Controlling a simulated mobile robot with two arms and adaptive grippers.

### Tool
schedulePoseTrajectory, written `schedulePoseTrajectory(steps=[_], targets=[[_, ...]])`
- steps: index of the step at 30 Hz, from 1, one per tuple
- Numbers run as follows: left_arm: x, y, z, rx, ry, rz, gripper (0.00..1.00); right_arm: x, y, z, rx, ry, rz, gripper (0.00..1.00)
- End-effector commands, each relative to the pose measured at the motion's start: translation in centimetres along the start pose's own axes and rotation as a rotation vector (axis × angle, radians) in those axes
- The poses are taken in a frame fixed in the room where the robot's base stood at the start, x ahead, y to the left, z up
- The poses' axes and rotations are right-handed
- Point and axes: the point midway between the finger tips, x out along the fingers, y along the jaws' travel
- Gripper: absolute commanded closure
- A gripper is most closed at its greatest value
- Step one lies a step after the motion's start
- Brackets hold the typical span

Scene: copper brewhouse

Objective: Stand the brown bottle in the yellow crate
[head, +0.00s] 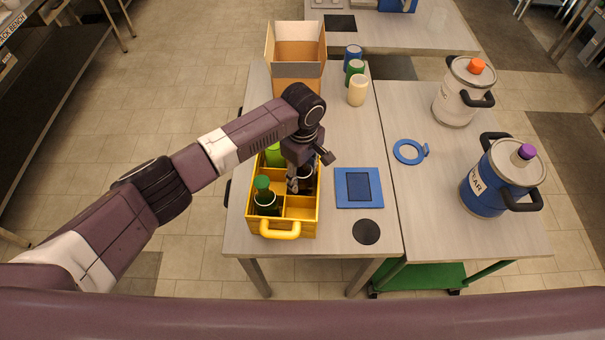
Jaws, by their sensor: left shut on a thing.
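The yellow crate (254,222) stands on the near left table, with dividers and a yellow handle at its near end. My left gripper (298,183) points down into the crate's right side. It is shut on a dark thing that looks like the brown bottle (308,176), mostly hidden by the gripper and wrist. I cannot tell whether the bottle touches the crate floor. A dark green bottle with a green cap (264,194) stands in a left compartment. A lighter green bottle (273,154) stands behind it. The near right compartment looks empty. My right gripper is out of view.
Right of the crate lie a blue square mat (346,196) and a black disc (366,232). An open cardboard box (284,76) and blue, green (355,68) and cream cans stand behind. Two lidded pots (487,190) and a blue ring (401,147) occupy the right table.

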Motion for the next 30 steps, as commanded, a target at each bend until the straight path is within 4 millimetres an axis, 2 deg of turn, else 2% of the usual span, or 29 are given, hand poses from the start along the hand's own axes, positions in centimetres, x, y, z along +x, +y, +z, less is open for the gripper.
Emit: schedulePoseTrajectory(steps=[6,7,12,18,24,30], targets=[[0.12,0.09,0.02,0.000,-0.001,0.002,0.89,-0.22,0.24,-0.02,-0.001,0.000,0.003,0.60],[0.11,0.11,0.00,0.001,0.000,0.003,0.53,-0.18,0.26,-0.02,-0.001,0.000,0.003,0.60],[0.16,0.08,0.02,0.001,0.000,0.002,0.35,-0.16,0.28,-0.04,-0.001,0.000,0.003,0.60],[0.18,0.09,0.05,0.001,-0.001,0.003,0.35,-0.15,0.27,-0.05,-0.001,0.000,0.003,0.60],[0.30,-0.01,0.05,0.000,-0.001,0.000,0.56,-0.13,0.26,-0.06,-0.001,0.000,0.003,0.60],[0.25,0.01,0.03,0.000,-0.001,0.000,0.56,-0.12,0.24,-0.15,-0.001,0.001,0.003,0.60]])
